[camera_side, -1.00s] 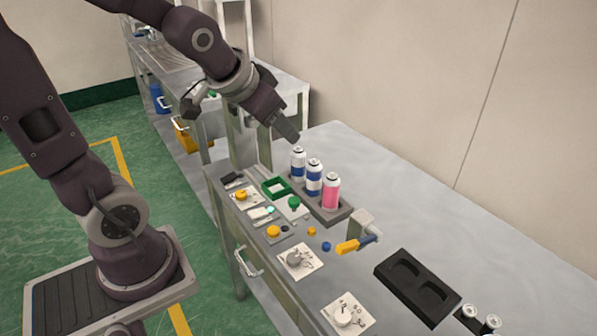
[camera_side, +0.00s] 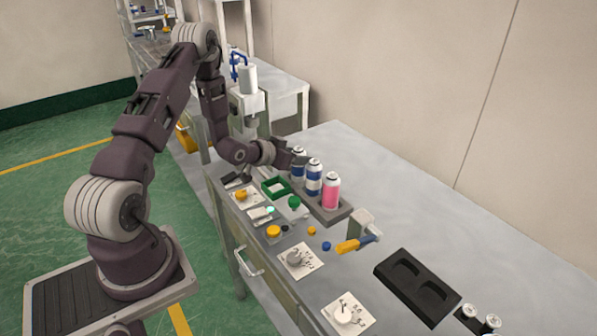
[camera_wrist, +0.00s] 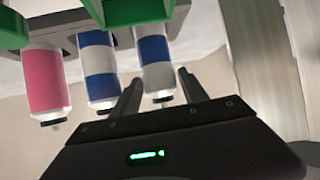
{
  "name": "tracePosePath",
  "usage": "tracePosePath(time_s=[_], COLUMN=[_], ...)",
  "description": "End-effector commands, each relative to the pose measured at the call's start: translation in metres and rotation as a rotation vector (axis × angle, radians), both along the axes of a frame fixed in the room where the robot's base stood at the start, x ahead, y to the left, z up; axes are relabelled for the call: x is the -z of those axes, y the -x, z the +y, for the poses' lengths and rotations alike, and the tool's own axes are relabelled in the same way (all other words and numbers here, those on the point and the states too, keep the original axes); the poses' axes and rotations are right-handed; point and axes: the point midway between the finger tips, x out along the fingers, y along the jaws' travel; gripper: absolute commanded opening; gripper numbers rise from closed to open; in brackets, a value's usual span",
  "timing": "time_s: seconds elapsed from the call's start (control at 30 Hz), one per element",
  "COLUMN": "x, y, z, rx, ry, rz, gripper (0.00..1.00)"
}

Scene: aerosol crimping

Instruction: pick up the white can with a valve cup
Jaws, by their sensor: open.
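Three cans stand upright in a row in a dark holder (camera_side: 335,211). The farthest can (camera_side: 298,176), white with a blue band, is partly hidden by my gripper (camera_side: 300,160) in the side view. In the wrist view, this white-and-blue can (camera_wrist: 153,49) has its small-tipped top between my two fingers (camera_wrist: 160,78). The fingers are open, one on each side, with gaps visible. Beside it are another blue-and-white can (camera_wrist: 98,62) and a pink can (camera_wrist: 47,85), which also show in the side view (camera_side: 314,177) (camera_side: 331,191). Whether each top is a valve cup is too small to tell.
A crimping-type press (camera_side: 249,100) stands behind the arm.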

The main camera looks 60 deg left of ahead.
Motion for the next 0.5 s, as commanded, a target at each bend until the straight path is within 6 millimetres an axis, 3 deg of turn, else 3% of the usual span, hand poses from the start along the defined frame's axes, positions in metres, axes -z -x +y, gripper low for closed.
tracePosePath(time_s=[0.27,0.5], x=[0.0029,0.0027], y=[-0.0047,-0.0046], z=[0.0010,0.0009], rx=[-0.001,-0.001], ry=[0.001,0.001], rz=[0.002,0.002], gripper=[0.49,0.02])
